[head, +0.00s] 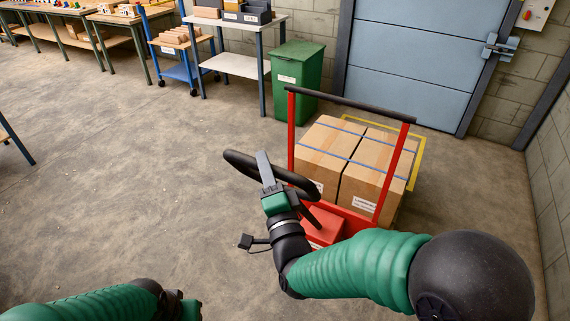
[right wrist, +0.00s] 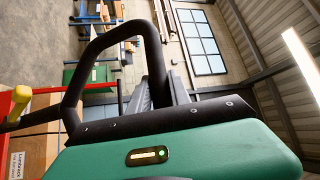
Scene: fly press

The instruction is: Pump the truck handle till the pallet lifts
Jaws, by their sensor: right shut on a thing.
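The truck's black loop handle (head: 240,162) stands tilted above its red base (head: 325,226) in the head view. My right gripper (head: 265,168) is shut on the handle, its grey fingers across the bar. The loop also fills the middle of the right wrist view (right wrist: 97,42), with my green gripper body below it. Two strapped cardboard boxes (head: 378,160) stand behind the red base as the load. The pallet under them is hidden, so its height cannot be told. My left arm shows at the bottom left of the head view, but its fingers are out of frame.
A red frame with a black top bar (head: 350,103) stands in front of the boxes. Yellow floor marking (head: 421,160) shows around the load. A green bin (head: 297,77), a white-topped table (head: 240,65) and a blue cart (head: 176,72) stand behind.

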